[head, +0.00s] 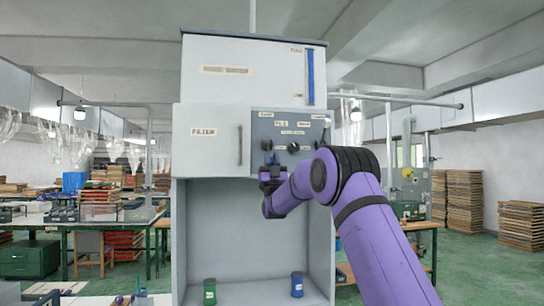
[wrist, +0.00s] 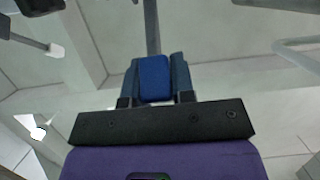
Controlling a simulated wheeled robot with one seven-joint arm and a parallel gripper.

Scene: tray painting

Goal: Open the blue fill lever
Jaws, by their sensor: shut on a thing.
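The blue fill lever (wrist: 154,78) shows in the wrist view as a rounded blue block between the two fingers of my gripper (wrist: 155,85). The fingers touch it on both sides. In the head view, my gripper (head: 271,170) is at the lower left of the dark grey control panel (head: 310,127), and a small part of the blue lever (head: 270,157) shows just above the fingers. Much of the lever is hidden by the gripper. The panel has a "FILL" label, other small labels and dark knobs.
The panel is on a tall grey cabinet (head: 215,60) with a door (head: 208,150) marked "FILTER" left of the panel. A blue vertical gauge (head: 310,76) is above. A green jar (head: 210,291) and a blue jar (head: 297,284) stand in the open bay below.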

